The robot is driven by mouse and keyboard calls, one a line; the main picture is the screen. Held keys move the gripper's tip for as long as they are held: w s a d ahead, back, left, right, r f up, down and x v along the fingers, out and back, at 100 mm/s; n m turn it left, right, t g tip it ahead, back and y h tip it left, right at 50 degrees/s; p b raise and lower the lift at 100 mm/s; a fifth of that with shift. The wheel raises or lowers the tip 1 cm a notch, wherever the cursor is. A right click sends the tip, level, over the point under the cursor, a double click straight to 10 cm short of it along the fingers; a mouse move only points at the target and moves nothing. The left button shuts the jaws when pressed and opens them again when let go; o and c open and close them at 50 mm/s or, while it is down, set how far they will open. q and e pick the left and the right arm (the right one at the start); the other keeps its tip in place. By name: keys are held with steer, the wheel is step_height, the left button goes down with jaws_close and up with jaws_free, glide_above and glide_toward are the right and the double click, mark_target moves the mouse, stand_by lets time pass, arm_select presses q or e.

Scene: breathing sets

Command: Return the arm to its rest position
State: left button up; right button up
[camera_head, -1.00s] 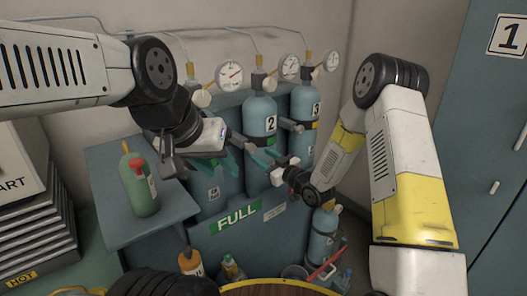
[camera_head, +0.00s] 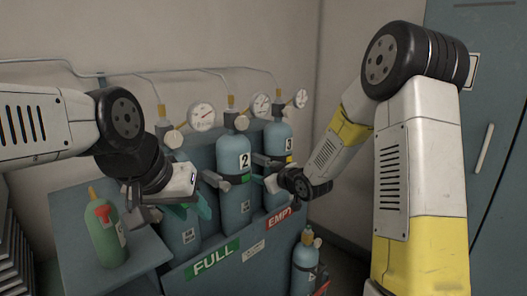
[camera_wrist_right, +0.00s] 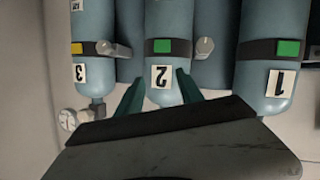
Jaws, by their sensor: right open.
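My right arm comes in from the right. Its gripper (camera_head: 262,180) is in front of the rack, near the straps of cylinder 2 (camera_head: 234,155) and cylinder 3 (camera_head: 277,141). In the right wrist view, which is upside down, its teal fingers (camera_wrist_right: 157,88) are apart. Cylinder 2 (camera_wrist_right: 167,22) appears beyond the gap, with nothing visibly gripped. My left gripper (camera_head: 190,205) hangs in front of the left cylinder (camera_head: 182,232), partly covering it. Its teal fingers are partly hidden by its own body, and whether they are open is unclear.
Gauges (camera_head: 202,117) and pipes line the wall above the rack. A loose cylinder (camera_head: 305,265) stands at the rack's right front. A blue-grey cabinet (camera_head: 495,140) is at far right.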

steer(key=s+d+r+m+g+h, duration=0.1)
steer(key=s+d+r+m+h, duration=0.2)
steer(key=s+d+r, duration=0.3)
steer(key=s+d+r+m+g+h, duration=0.1)
steer(key=s+d+r+m+h, duration=0.15)
steer(key=s+d, duration=0.5)
steer(key=s+d+r+m+g, duration=0.1)
steer(key=s+m+g, duration=0.2)
steer(key=s, duration=1.7)
steer(key=shift+s+g, duration=0.4)
steer(key=shift+g, duration=0.2)
